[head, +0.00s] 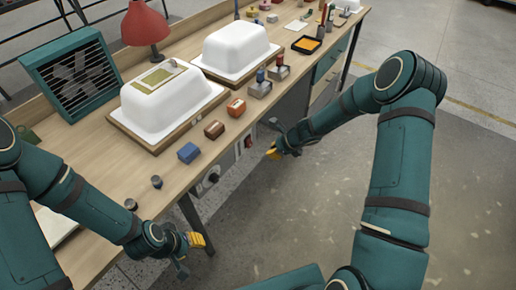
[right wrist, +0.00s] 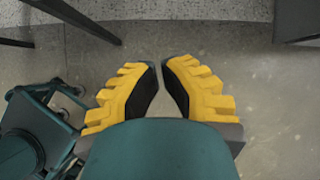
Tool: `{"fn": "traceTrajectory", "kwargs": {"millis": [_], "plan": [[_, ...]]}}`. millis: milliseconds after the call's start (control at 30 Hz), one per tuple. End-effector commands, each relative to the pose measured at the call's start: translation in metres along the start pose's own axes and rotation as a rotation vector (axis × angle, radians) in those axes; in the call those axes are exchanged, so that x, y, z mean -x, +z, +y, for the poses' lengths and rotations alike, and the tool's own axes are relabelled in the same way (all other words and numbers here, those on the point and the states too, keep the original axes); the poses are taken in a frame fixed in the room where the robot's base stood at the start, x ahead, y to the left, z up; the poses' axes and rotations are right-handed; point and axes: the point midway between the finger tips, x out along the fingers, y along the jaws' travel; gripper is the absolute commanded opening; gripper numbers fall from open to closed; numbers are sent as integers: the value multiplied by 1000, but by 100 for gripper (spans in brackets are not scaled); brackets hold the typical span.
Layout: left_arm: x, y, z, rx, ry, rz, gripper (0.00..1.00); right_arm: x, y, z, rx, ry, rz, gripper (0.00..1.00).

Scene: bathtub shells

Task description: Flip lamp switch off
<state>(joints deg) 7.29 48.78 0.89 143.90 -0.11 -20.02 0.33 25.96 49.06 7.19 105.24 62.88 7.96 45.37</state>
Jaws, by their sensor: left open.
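The red lamp (head: 145,25) stands at the back of the workbench, behind a white tub shell. A small red switch (head: 248,142) shows on the bench's front face, below the tabletop edge. I cannot tell its position. My right gripper (head: 275,142) is in front of the bench, a little right of the switch and apart from it. Its yellow fingers in the right wrist view (right wrist: 161,80) have a narrow gap with only floor between them. My left gripper (head: 188,254) is open and empty, in front of the bench at lower left.
Two white tub shells (head: 170,98) (head: 235,47) sit on the bench (head: 90,185). A teal fan box (head: 75,72) stands at back left. Small blocks, including a blue one (head: 188,152), line the front edge. A round dial or socket (head: 211,175) is on the front face. Floor is clear at right.

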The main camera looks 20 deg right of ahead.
Motion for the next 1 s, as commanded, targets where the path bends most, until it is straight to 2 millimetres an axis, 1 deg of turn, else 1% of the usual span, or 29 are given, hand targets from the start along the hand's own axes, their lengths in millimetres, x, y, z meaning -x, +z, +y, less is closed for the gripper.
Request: {"fn": "traceTrajectory", "kwargs": {"millis": [33, 167, 567, 667, 767, 1000], "plan": [[-1, 1, 0, 0, 0, -1, 39, 1, 2, -10, -55, -14, -19, 0], [-2, 1, -1, -1, 0, -2, 39, 3, 5, -22, -133, -28, -47, 0], [-2, 1, -1, -1, 0, -2, 39, 1, 6, -23, -143, -29, -49, 0], [-4, 1, -2, -1, 0, -2, 39, -7, 6, -22, -142, -27, -49, 0], [-7, 0, -3, -1, 0, 0, 39, -22, 6, -22, -141, -27, -49, 0], [-15, 0, -6, -2, 0, 4, 39, -70, 8, -24, -140, -26, -48, 0]]}}
